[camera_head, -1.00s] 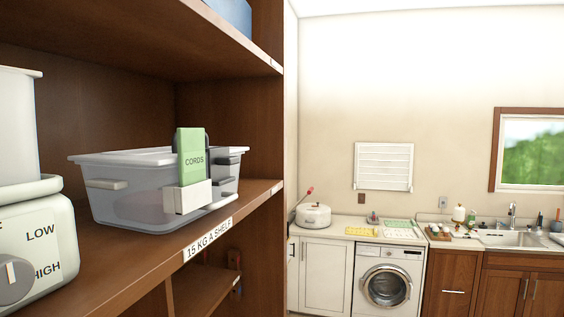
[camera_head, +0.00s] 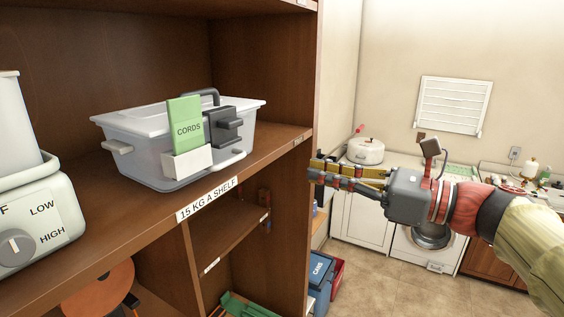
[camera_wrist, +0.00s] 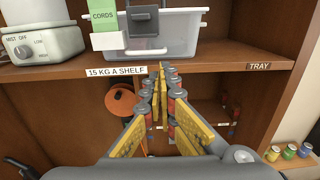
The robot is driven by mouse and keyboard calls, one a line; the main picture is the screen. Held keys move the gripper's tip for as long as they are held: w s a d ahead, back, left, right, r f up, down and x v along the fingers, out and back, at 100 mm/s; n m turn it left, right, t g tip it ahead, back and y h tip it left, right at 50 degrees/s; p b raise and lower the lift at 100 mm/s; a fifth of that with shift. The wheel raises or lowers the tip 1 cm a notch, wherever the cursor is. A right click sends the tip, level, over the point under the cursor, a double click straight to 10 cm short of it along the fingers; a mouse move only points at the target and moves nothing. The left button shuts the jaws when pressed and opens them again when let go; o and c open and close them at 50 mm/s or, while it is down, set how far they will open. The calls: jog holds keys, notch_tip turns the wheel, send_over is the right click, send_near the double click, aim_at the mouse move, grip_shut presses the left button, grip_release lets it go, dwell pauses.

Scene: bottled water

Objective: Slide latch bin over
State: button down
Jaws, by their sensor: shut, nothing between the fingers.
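A dark handle rises behind the card. In the wrist view the bin (camera_wrist: 184,38) is at the top, cut off by the frame edge. My gripper (camera_head: 312,172) is shut and empty, to the right of the bin and outside the shelf's front edge. In the wrist view its yellow-padded fingers (camera_wrist: 161,68) point toward the shelf edge below the bin.
A white appliance with a LOW/HIGH dial (camera_head: 38,225) stands left of the bin. The shelf's upright side panel (camera_head: 314,80) is to the right. The shelf edge carries a 15 KG label (camera_head: 207,199). Some bare shelf lies right of the bin. A blue bin (camera_head: 320,275) is below.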

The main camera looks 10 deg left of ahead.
jog(key=p, duration=0.3)
send_near(246, 156)
jog(key=x, duration=0.6)
jog(key=shift+w+a, duration=0.1)
jog(key=shift+a, duration=0.4)
jog(key=shift+w, duration=0.1)
jog(key=b+x, duration=0.1)
jog(key=x, duration=1.2)
jog(key=shift+a, duration=0.15)
